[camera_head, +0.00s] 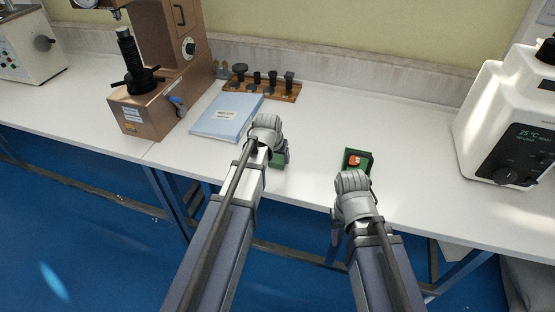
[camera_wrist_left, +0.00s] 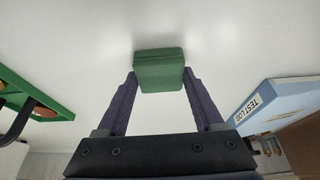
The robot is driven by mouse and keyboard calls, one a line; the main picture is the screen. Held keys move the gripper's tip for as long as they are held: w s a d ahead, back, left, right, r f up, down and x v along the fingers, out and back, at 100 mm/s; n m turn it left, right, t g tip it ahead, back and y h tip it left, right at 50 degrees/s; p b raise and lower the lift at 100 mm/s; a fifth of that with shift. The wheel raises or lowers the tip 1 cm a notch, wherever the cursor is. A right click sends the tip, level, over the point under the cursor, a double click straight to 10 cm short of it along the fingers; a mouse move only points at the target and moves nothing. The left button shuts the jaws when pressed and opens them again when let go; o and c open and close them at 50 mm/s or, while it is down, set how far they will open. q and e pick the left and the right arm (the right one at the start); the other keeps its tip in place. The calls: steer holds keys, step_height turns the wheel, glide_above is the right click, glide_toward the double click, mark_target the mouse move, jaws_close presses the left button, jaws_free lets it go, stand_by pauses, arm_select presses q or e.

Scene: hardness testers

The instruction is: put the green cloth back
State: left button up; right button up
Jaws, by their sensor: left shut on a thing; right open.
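The green cloth (camera_wrist_left: 159,70) is a small folded block between the fingertips of my left gripper (camera_wrist_left: 160,82), which is shut on it. In the head view a bit of the cloth (camera_head: 277,160) shows beside my left gripper (camera_head: 280,152), mostly hidden by the wrist. It is over the white table, in front of the blue folder; I cannot tell whether it touches the table. My right gripper (camera_head: 350,188) is open, near the table's front edge, just in front of a green tray (camera_head: 367,168). Its fingers are largely hidden by its wrist.
The green tray holds an orange-red item (camera_head: 354,160). A blue test log folder (camera_head: 227,116) lies behind my left gripper, with a wooden rack (camera_head: 262,86) behind it. A brown tester (camera_head: 150,115) stands left, a white machine (camera_head: 510,120) right.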

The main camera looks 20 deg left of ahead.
arm_select(q)
steer(key=shift+f, duration=0.2)
steer(key=o, duration=1.2)
steer(key=shift+r, duration=0.1)
steer(key=p+v, duration=1.1)
steer(key=v, duration=0.1)
steer(key=s+d+m+g, duration=0.1)
steer(key=s+d+g, duration=0.1)
steer(key=s+d, duration=0.4)
steer(key=s+d+f+m+g+y, duration=0.1)
steer(key=s+d+m+g, duration=0.1)
steer(key=s+d, duration=0.5)
steer(key=s+g, duration=0.1)
steer(key=s, duration=0.5)
steer(key=shift+d+y, duration=0.25)
steer(key=shift+y, duration=0.05)
steer(key=shift+w+f, duration=0.1)
